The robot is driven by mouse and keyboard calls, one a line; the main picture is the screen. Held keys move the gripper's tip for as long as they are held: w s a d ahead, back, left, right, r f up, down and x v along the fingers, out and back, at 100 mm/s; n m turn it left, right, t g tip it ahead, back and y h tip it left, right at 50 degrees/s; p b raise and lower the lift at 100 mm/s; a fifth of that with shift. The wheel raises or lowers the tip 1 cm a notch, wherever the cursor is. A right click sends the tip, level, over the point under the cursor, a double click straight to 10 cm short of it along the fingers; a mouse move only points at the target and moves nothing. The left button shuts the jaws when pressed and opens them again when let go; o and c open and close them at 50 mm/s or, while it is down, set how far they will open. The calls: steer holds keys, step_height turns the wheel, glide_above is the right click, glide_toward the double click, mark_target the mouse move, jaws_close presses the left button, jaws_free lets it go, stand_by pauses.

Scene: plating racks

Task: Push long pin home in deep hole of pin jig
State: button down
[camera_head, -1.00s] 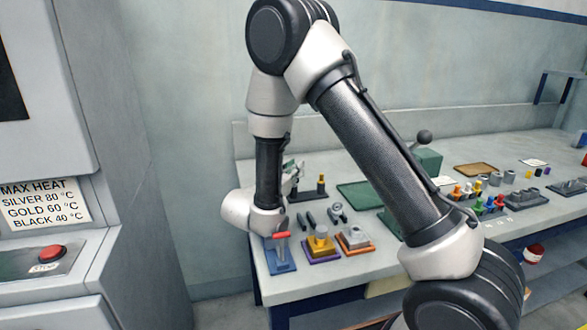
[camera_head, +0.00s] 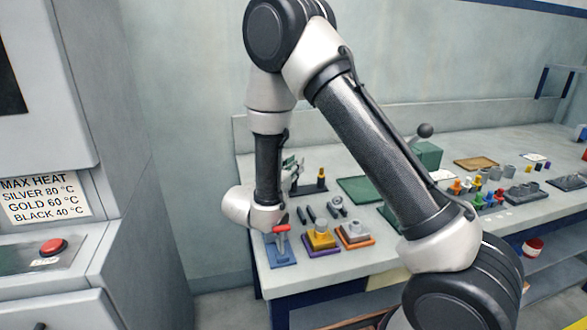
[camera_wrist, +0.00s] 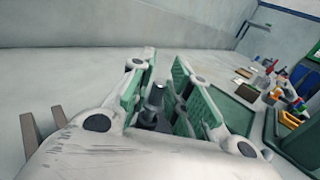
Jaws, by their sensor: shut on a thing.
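My gripper (camera_head: 292,172) is at the left end of the bench, partly hidden behind my own wrist in the head view. In the wrist view its green-padded fingers (camera_wrist: 163,76) stand on either side of a grey upright pin (camera_wrist: 155,97), and they are shut on it. The dark pin jig (camera_head: 311,189) lies beside and below the gripper, with a yellow and black pin (camera_head: 321,178) standing at its right. The lower end of the held pin and the deep hole are hidden, so I cannot tell how far in it sits.
A blue stand with a red-handled piece (camera_head: 281,238), a yellow block on a purple base (camera_head: 320,238) and a grey block on an orange base (camera_head: 354,234) stand in front. A green mat (camera_head: 359,190) lies to the right. A wall rises behind the bench.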

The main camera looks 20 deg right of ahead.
steer(key=shift+r, duration=1)
steer(key=shift+f, duration=1.3)
stand_by(0.5)
steer(key=c, duration=1.3)
jaws_free()
steer(key=shift+f, duration=0.1)
steer(key=shift+o, duration=0.2)
step_height(320, 180, up, 10)
steer(key=shift+r, duration=0.1)
